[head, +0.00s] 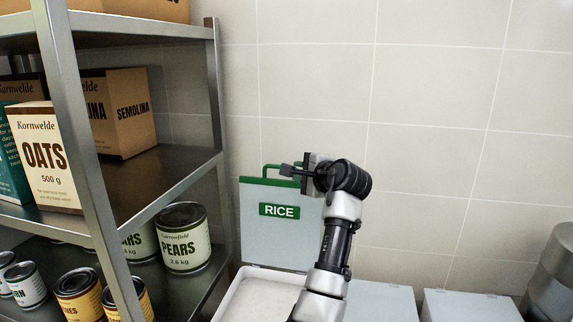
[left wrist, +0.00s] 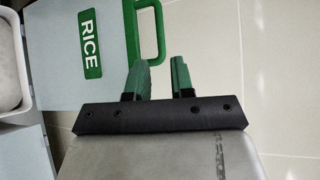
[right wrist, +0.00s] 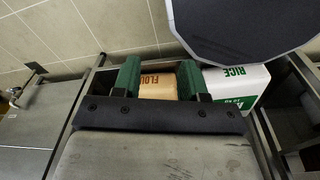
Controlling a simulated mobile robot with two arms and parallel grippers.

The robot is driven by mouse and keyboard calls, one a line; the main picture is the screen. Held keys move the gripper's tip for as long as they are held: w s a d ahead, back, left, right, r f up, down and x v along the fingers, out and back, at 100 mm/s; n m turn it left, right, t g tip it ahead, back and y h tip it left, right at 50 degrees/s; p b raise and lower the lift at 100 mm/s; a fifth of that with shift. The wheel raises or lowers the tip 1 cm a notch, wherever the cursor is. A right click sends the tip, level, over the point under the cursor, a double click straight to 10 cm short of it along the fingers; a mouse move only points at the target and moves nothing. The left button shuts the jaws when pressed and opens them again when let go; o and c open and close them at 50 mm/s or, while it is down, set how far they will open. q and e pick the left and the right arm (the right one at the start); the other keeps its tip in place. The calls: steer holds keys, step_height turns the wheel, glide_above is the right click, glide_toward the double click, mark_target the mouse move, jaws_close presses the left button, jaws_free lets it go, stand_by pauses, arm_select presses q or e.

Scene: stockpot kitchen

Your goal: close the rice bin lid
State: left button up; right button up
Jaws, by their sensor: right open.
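The rice bin (head: 232,300) stands at the bottom of the head view, open, with pale contents showing. Its grey-blue lid (head: 255,240) stands upright at the back against the wall, with a green RICE label and a green handle (head: 268,167) on its top edge. The lid (left wrist: 60,45) and handle (left wrist: 160,35) also show in the left wrist view. My left gripper (left wrist: 166,62) is partly open, its fingers beside the handle with nothing visible between them. Whether it touches the handle I cannot tell. My right gripper (right wrist: 161,75) is open and empty, away from the bin.
A metal shelf with an oats box (head: 45,160), a semolina box (head: 118,115) and several cans stands at the left. Closed bin lids (head: 470,305) lie to the right. In the right wrist view, flour (right wrist: 158,84) and rice (right wrist: 235,86) packages sit beyond the right fingers.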

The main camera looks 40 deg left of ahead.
mark_target(279, 167)
arm_select(q)
steer(key=a+p, duration=0.1)
steer(key=a, duration=0.3)
steer(key=shift+a+f+p, duration=0.2)
steer(key=shift+a+p, duration=0.15)
steer(key=shift+a, duration=0.05)
steer(key=x, duration=0.2)
steer(key=p+x, duration=0.1)
steer(key=x, duration=0.2)
steer(key=shift+w+d+f+p, duration=0.15)
steer(key=shift+w+f+p, duration=0.15)
steer(key=shift+w, duration=0.15)
steer(key=shift+a, duration=0.25)
steer(key=shift+a+f, duration=0.1)
steer(key=shift+a, duration=0.1)
arm_select(e)
steer(key=r, duration=0.3)
steer(key=shift+s+a+r, duration=0.3)
steer(key=shift+r, duration=0.05)
arm_select(q)
steer(key=shift+w, duration=0.1)
steer(key=shift+d, duration=0.1)
jaws_close()
arm_select(e)
steer(key=shift+s, duration=0.1)
